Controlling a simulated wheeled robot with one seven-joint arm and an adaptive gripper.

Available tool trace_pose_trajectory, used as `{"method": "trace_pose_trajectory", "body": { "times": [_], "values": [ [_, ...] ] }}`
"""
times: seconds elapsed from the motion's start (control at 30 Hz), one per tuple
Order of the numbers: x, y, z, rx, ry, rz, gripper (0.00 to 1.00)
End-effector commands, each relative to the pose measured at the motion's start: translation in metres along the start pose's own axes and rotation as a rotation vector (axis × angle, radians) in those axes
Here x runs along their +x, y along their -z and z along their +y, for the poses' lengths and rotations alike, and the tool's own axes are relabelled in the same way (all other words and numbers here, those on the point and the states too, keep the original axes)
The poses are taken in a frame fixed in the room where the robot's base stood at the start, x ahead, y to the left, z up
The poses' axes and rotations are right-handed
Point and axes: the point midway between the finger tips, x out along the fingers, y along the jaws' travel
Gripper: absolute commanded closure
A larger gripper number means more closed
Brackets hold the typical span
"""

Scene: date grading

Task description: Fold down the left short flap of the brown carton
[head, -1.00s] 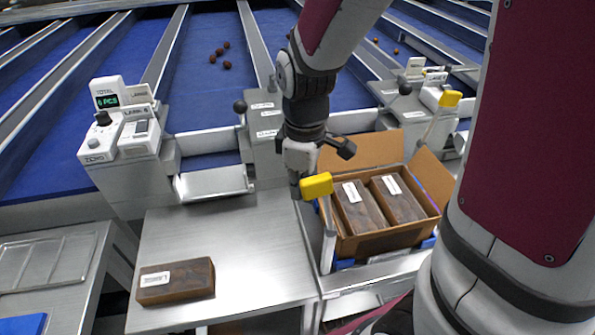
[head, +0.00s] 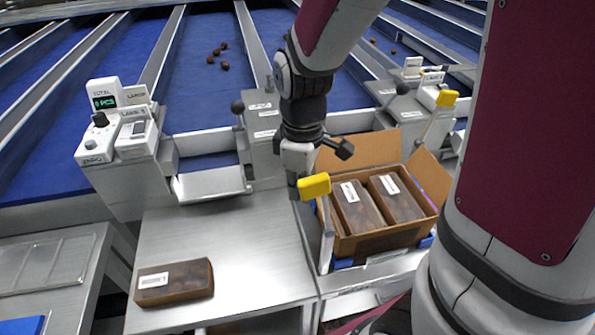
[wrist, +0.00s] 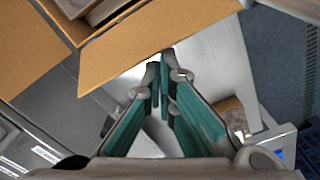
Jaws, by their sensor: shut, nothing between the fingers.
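The brown carton (head: 375,243) stands open at the right in the head view, with two dark packs (head: 357,207) inside. Its back flap and right flap (head: 428,178) stand up. The left short flap is mostly hidden in the head view behind my gripper and a yellow-ended handle. In the wrist view a broad cardboard flap (wrist: 150,42) spans the top, beside the carton's inside. My gripper (head: 295,190) is just left of the carton. In the wrist view its teal fingers (wrist: 160,75) are shut and empty, tips close to the flap's lower edge; I cannot tell if they touch.
A dark pack (head: 175,283) lies on the steel table (head: 225,245). A control box (head: 115,135) stands at the left. The table's middle is clear.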

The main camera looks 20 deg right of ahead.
Motion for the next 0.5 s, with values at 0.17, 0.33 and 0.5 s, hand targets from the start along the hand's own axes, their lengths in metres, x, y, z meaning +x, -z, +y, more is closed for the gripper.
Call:
{"method": "trace_pose_trajectory", "body": {
  "times": [0.17,0.33,0.5],
  "values": [
    [0.0,0.0,0.0,0.0,0.0,0.0,1.0],
    [0.0,-0.0003,0.0002,0.0,0.0,0.0,1.0],
    [-0.0006,-0.0071,0.0043,0.003,0.0,0.0,1.0]
  ]
}}
